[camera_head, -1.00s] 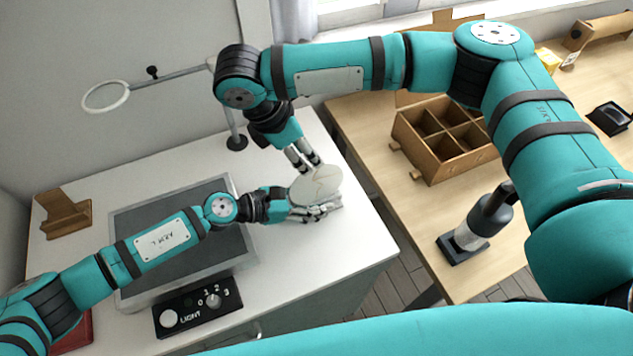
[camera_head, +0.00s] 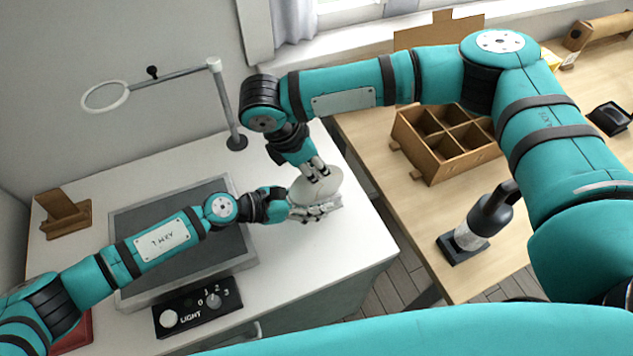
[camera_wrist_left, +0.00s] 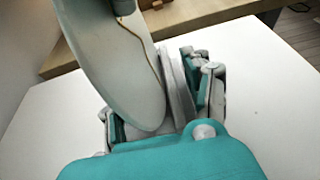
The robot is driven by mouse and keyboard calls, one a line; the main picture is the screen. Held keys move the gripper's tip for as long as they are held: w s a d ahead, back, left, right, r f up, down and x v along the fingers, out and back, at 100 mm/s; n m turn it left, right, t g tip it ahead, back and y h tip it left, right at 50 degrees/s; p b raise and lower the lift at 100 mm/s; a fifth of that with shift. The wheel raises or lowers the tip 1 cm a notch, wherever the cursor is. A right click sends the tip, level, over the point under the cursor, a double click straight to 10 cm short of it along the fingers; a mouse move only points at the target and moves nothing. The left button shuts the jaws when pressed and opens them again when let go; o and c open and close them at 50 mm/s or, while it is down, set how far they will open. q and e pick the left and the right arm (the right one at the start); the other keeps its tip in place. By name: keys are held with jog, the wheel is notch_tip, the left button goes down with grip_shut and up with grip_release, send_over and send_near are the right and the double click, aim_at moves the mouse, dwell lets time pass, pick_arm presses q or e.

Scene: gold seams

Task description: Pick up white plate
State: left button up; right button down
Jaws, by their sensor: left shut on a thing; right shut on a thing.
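The white plate (camera_head: 331,183) is tilted up on its edge near the right edge of the white table. In the left wrist view the plate (camera_wrist_left: 112,65) is pale grey-white with a gold seam. My left gripper (camera_head: 317,211) is shut on its lower part; a grey piece stands beside the plate between the fingers in the wrist view. My right gripper (camera_head: 316,171) comes from above and is shut on the plate's upper part. The fingers hide parts of the plate's rim, and I cannot tell whether its bottom touches the table.
A grey mat (camera_head: 175,275) and a light control box (camera_head: 197,304) lie on the white table. A ring magnifier on a stand (camera_head: 236,142) is behind. The wooden table to the right holds a divided box (camera_head: 437,157) and a dark-topped bottle (camera_head: 478,222).

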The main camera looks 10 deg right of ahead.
pick_arm(q)
jog(key=shift+s+f, duration=0.15)
dwell(0.3)
pick_arm(e)
notch_tip(320, 180, up, 10)
pick_arm(q)
jog(key=o, duration=1.3)
pick_arm(e)
jog(key=shift+w, duration=0.1)
pick_arm(q)
jog(key=v, duration=1.2)
